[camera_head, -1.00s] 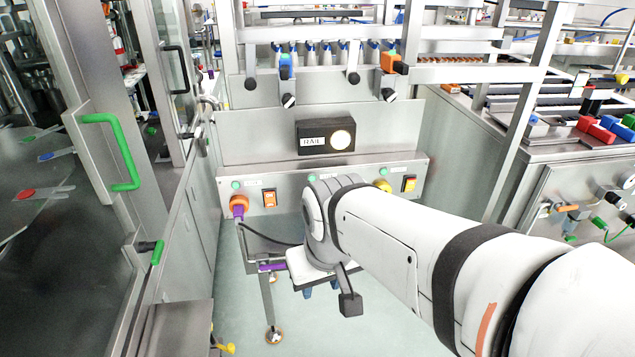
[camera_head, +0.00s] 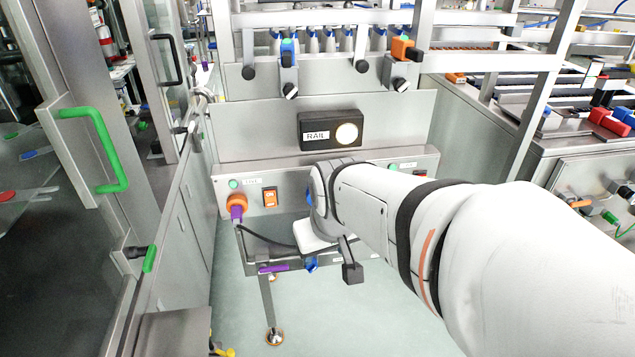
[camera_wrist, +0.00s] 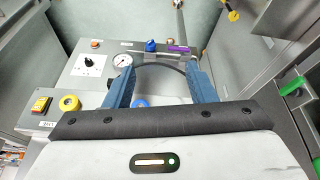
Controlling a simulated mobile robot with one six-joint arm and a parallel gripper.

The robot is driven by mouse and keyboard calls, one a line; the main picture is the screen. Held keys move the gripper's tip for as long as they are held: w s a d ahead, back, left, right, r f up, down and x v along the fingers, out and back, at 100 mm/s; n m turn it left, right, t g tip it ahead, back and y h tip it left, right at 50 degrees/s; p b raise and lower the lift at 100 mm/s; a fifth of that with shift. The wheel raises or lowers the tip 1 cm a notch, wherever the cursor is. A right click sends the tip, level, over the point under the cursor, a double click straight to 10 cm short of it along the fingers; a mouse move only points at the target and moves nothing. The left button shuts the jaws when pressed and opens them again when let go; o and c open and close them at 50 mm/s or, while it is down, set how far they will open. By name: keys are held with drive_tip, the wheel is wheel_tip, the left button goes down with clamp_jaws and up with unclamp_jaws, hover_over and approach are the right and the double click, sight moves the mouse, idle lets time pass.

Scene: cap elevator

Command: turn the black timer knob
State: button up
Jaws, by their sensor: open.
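The black timer knob (camera_wrist: 89,63) sits on a white dial plate on the grey control panel (camera_wrist: 105,48), left of centre in the wrist view. It is hidden behind my arm in the head view. My gripper (camera_wrist: 160,72) is open, with its two blue fingers spread apart. The knob lies outside them, to the left of the left finger, and nothing touches it.
A green-handled door (camera_head: 105,150) stands left in the head view.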

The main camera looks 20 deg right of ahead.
drive_tip(key=w+d+f+m+t+h+b, duration=0.25)
drive_tip(key=w+d+f+t+b, duration=0.45)
drive_tip(key=w+d+f+b, duration=1.1)
drive_tip(key=s+d+f+n+t+b, duration=0.1)
drive_tip(key=d+f+t+b, duration=0.6)
drive_tip(key=d+f+b, duration=0.7)
drive_tip(key=w+b, duration=0.1)
drive_tip(key=w, duration=0.6)
drive_tip(key=shift+w+d+f+h, duration=0.2)
drive_tip(key=shift+d+f+h, duration=0.1)
drive_tip(key=shift+d+h, duration=0.15)
